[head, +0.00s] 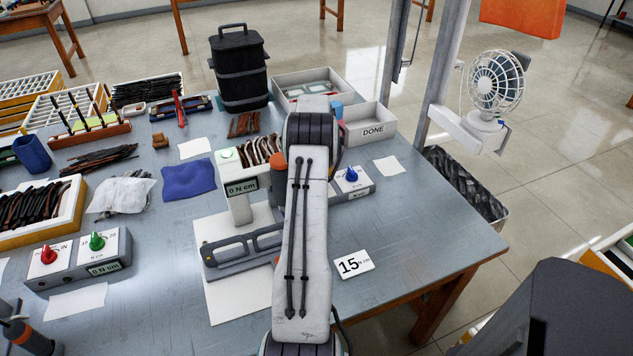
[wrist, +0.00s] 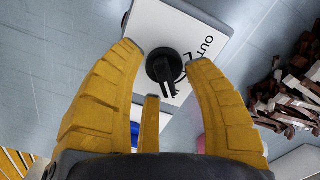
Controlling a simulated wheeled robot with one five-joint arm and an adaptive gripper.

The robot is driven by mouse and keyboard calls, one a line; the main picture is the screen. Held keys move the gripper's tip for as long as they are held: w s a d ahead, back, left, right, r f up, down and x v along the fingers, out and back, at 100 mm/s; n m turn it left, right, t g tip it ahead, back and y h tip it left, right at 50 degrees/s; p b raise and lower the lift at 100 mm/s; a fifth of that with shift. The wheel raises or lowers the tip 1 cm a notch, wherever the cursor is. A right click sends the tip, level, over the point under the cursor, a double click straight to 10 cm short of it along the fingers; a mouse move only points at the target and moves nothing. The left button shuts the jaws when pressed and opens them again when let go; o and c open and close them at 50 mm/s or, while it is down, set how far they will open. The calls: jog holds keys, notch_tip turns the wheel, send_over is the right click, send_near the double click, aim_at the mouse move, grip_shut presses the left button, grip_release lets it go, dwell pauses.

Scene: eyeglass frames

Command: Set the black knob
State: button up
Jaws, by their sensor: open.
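The black knob (wrist: 163,68) sits on a white panel (wrist: 180,28) with dark lettering that begins "OUT", in the wrist view. My gripper (wrist: 164,54) is open, with its yellow fingers on either side of the knob and a shorter yellow piece below it. The fingers appear apart from the knob; their height above it is hard to judge. In the head view my arm covers the middle of the table, and the black knob and my gripper's fingers are hidden there.
A grey fixture (head: 238,247) and a "0 N cm" display (head: 241,187) stand left. Red (head: 48,254) and green (head: 97,242) knobs share another box. The front right table is clear.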

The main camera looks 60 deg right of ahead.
notch_tip(320, 180, up, 12)
dwell(0.7)
dwell(0.9)
